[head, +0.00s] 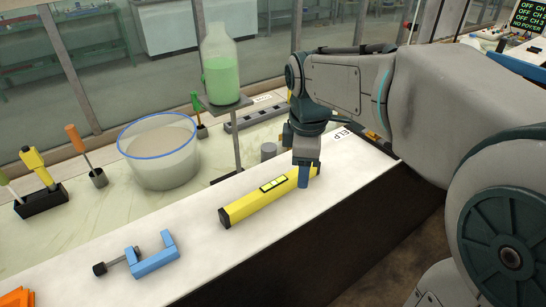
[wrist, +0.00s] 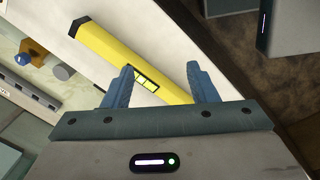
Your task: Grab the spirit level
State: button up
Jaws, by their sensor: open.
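The yellow spirit level (head: 245,205) lies on the white bench top near its front edge, with dark end caps and a pale vial window. In the head view my gripper (head: 304,180) points down at its right end and hides part of it. In the wrist view the level (wrist: 108,50) runs diagonally from upper left down between my two blue fingers. My gripper (wrist: 160,85) is open, one finger on each side of the level. I cannot tell whether a finger touches it.
A blue clamp (head: 153,258) lies left of the level. A tub with a blue rim (head: 165,160) and a stand holding a green-filled bottle (head: 222,80) are behind. A power strip (head: 255,115) lies at the back. The bench front edge drops to the floor.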

aim_at(274, 184)
jog(key=w+a+n+g, duration=0.1)
jog(key=w+a+n, duration=0.5)
jog(key=n, duration=0.3)
notch_tip(274, 184, down, 8)
jog(key=shift+d+r, duration=0.1)
jog(key=shift+r, duration=0.05)
notch_tip(274, 184, down, 5)
jog(key=shift+w+f+p, duration=0.1)
jog(key=shift+w+p, duration=0.05)
jog(key=shift+p, duration=0.2)
jog(key=shift+c, duration=0.3)
grip_shut()
